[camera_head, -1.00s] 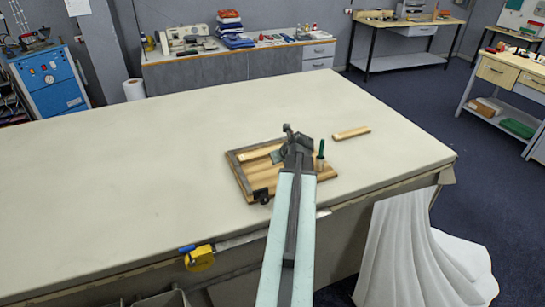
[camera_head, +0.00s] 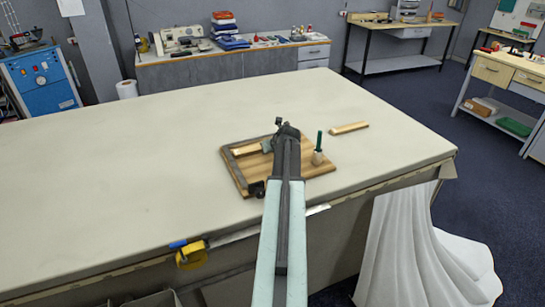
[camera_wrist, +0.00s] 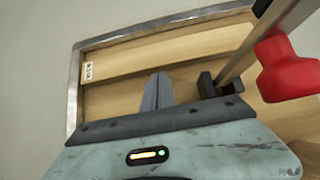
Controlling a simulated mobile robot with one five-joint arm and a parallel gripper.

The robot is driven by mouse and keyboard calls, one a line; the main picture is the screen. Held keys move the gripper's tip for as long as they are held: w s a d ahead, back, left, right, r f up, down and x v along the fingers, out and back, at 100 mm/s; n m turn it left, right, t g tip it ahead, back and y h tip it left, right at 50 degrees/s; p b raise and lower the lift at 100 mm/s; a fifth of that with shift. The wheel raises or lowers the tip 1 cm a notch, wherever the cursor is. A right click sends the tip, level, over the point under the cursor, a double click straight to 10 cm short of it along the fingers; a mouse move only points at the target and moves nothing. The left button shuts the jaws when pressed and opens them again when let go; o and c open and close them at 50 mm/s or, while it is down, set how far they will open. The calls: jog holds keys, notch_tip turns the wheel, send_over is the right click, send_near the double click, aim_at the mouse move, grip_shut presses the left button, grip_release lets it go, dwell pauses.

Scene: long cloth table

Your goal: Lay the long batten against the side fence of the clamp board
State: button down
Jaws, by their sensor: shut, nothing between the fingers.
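The wooden clamp board (camera_head: 238,178) lies on the table, with a grey metal fence (camera_wrist: 73,100) along its left and far edges. A pale batten with a small label (camera_wrist: 140,58) lies on the board near the far fence, its labelled end close to the left fence. It also shows in the head view (camera_head: 246,150). I cannot tell whether it touches either fence. A second batten (camera_head: 348,128) lies on the table right of the board. My gripper (camera_wrist: 158,90) is shut and empty over the board, just on the near side of the labelled batten. My arm hides the board's middle.
A clamp with a red handle (camera_wrist: 287,68) and a dark foot (camera_wrist: 222,84) stands close right of my gripper. A green-handled upright tool (camera_head: 319,142) is at the board's right. A black fitting (camera_head: 257,188) sits at its near left corner. The table's left is clear.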

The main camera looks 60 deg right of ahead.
jog(key=shift+w+d, duration=0.25)
jog(key=shift+w, duration=0.1)
jog(key=w+d, duration=0.2)
jog(key=w, duration=0.1)
jog(key=shift+w+d, duration=0.15)
dwell(0.4)
